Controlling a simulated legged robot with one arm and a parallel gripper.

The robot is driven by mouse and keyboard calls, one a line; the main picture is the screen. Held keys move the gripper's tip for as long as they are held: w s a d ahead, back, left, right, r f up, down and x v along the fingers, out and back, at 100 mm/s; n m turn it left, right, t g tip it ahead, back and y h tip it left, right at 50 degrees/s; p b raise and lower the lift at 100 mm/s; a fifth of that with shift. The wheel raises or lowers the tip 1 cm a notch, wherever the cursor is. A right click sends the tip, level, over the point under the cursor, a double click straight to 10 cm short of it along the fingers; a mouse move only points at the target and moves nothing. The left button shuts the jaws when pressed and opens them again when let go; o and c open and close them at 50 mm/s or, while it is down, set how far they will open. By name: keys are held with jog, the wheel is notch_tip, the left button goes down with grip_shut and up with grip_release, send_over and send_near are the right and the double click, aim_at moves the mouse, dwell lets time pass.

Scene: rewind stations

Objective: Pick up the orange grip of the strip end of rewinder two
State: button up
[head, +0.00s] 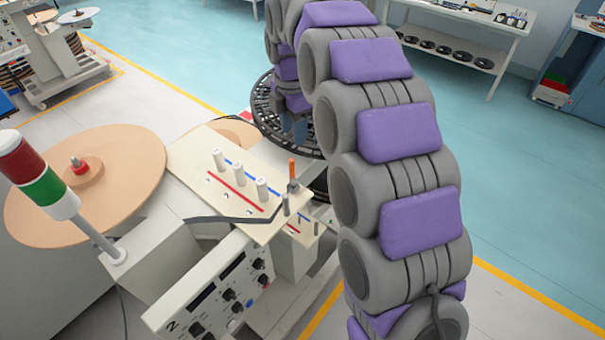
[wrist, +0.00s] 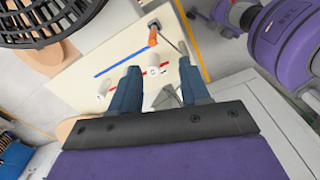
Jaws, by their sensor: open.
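The orange grip (head: 292,168) stands upright in a dark holder at the right corner of the cream plate (head: 243,215) on the station marked 2. A dark strip (head: 235,218) runs along the plate's front edge toward that corner. In the wrist view the orange grip (wrist: 153,35) lies beyond my fingertips, near the plate's far edge, apart from them. My gripper (wrist: 158,66) is open and empty, its two blue-grey fingers pointing toward the plate. In the head view my gripper (head: 293,128) hangs beyond the plate, partly hidden by my arm.
White rollers (head: 241,176) stand on the plate beside blue and red lines. A large tan reel (head: 100,180) and a red-green signal lamp (head: 38,175) are at left. A black slotted disc (head: 268,105) lies behind the plate; it also shows in the wrist view (wrist: 50,20).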

send_near(294, 174)
jog(key=a+f, duration=0.1)
jog(key=a, duration=0.1)
jog(key=f, duration=0.9)
jog(key=shift+w+d+f+b, duration=0.25)
jog(key=shift+w+b, duration=0.15)
jog(key=shift+d+f, duration=0.1)
jog(key=shift+f, duration=0.05)
jog(key=shift+s+d, duration=0.1)
jog(key=shift+d, duration=0.5)
jog(key=shift+c, duration=0.6)
jog(key=c, duration=0.3)
jog(key=shift+a, duration=0.4)
grip_shut()
